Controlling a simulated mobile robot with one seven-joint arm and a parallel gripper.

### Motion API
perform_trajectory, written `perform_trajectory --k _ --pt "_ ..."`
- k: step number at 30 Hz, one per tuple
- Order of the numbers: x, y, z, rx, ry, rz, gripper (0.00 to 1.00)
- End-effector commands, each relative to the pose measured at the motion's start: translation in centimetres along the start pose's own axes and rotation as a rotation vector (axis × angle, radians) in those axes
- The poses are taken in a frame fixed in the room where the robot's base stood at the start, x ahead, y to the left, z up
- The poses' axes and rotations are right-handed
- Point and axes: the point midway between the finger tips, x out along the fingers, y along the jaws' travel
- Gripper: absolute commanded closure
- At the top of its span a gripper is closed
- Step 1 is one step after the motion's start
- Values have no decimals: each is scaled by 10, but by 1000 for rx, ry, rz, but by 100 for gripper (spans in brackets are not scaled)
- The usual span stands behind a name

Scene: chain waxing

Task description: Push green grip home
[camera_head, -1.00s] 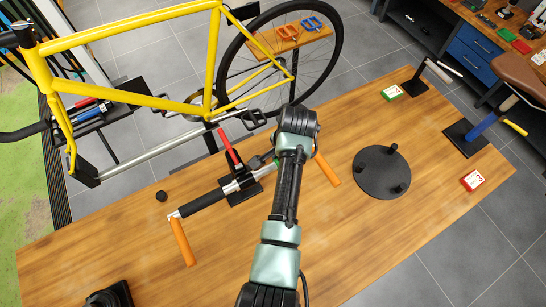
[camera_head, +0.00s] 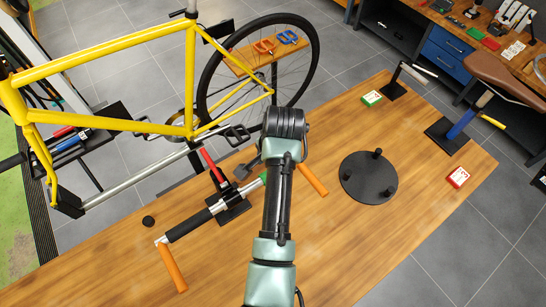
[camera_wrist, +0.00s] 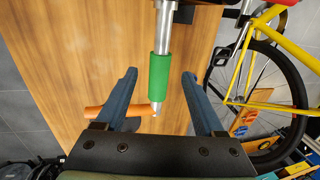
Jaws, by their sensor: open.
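The green grip (camera_wrist: 161,75) is a sleeve around the silver handlebar (camera_wrist: 164,30). A pale tapered tip shows past its near end in the wrist view. My gripper (camera_wrist: 160,73) is open, with one blue-grey finger on each side of the grip and a gap on both sides. In the head view only a small part of the green grip (camera_head: 263,179) shows beside my arm, which hides the gripper. The bar is held in a black clamp (camera_head: 232,205) with a red lever (camera_head: 211,164). A black grip (camera_head: 187,226) covers the bar's other end.
Orange levers stand out at both bar ends, one near (camera_head: 313,180) and one far left (camera_head: 172,268). A black round stand (camera_head: 368,178) is right of my arm. The yellow bicycle (camera_head: 110,122) is behind the wooden table (camera_head: 330,250). The table's front right is clear.

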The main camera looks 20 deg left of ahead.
Motion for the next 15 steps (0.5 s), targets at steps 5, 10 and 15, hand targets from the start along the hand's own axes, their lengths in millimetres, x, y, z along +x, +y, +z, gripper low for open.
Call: perform_trajectory --k 5,10,15 --pt "-39 0 -1 0 4 -5 30" --pt "-68 0 -2 1 4 -4 30" --pt "-82 0 -1 1 2 -2 30"
